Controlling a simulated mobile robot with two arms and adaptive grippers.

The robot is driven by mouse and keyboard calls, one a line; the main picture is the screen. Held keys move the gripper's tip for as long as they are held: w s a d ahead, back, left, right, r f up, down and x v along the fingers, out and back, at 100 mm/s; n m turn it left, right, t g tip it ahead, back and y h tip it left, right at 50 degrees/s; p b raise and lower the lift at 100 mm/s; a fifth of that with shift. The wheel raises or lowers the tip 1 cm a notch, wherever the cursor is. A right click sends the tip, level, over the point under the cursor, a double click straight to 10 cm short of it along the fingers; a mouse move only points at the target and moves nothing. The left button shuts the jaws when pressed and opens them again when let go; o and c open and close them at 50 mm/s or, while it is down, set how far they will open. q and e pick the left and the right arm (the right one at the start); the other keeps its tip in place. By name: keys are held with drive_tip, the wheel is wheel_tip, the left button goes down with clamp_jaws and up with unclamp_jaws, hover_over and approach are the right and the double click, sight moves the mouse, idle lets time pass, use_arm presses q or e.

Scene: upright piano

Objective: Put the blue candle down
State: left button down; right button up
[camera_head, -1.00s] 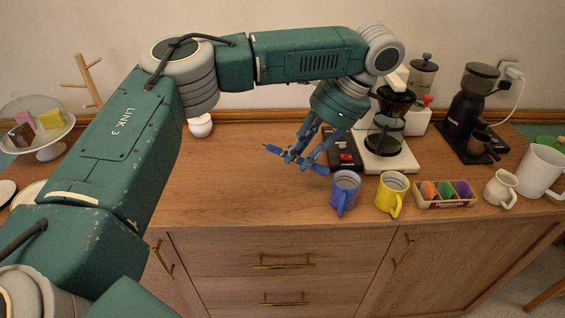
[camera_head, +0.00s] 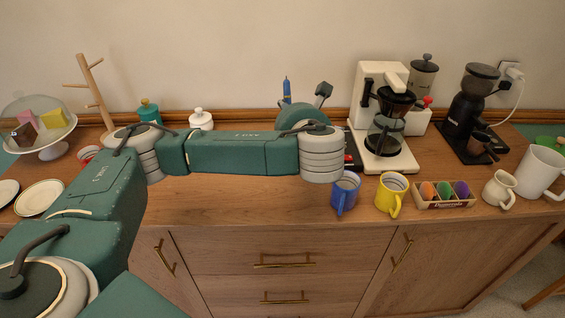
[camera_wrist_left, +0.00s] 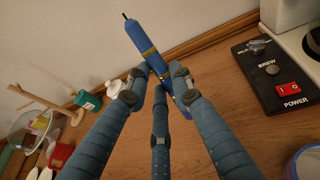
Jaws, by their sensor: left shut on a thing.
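The blue candle (camera_head: 287,90) stands about upright against the wall in the head view. Its top and dark wick show above my left arm, and its lower part is hidden. In the left wrist view the candle (camera_wrist_left: 141,62) has gold bands and runs slantwise between my fingers. My left gripper (camera_wrist_left: 158,92) is shut on it. In the head view that gripper is hidden behind my forearm. Whether the candle's lower end touches the wooden counter (camera_head: 240,195) cannot be told. My right gripper is not in view.
A coffee maker (camera_head: 372,150) with its black switch panel (camera_wrist_left: 275,75) stands close on the right. A blue mug (camera_head: 345,193) and a yellow mug (camera_head: 391,195) are near the front edge. A white jar (camera_head: 201,119), green jar (camera_head: 149,112) and mug tree (camera_head: 95,95) stand left.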

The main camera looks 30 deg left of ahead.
use_arm(q)
drive_tip(key=s+a+r+m+t, duration=0.2)
drive_tip(key=a+r+t, duration=0.2)
drive_tip(key=r, duration=0.3)
drive_tip(key=f, duration=1.9)
drive_tip(key=shift+s+f, duration=0.25)
drive_tip(key=shift+f, duration=0.1)
drive_tip(key=c, duration=1.5)
unclamp_jaws()
drive_tip(key=v, duration=0.7)
drive_tip(key=b+v, duration=0.1)
drive_tip(key=v, duration=0.3)
drive_tip(key=shift+d+f, duration=0.2)
drive_tip(key=shift+f, duration=0.15)
drive_tip(key=shift+s+d, duration=0.2)
drive_tip(key=shift+s, duration=0.2)
drive_tip(key=shift+r, duration=0.1)
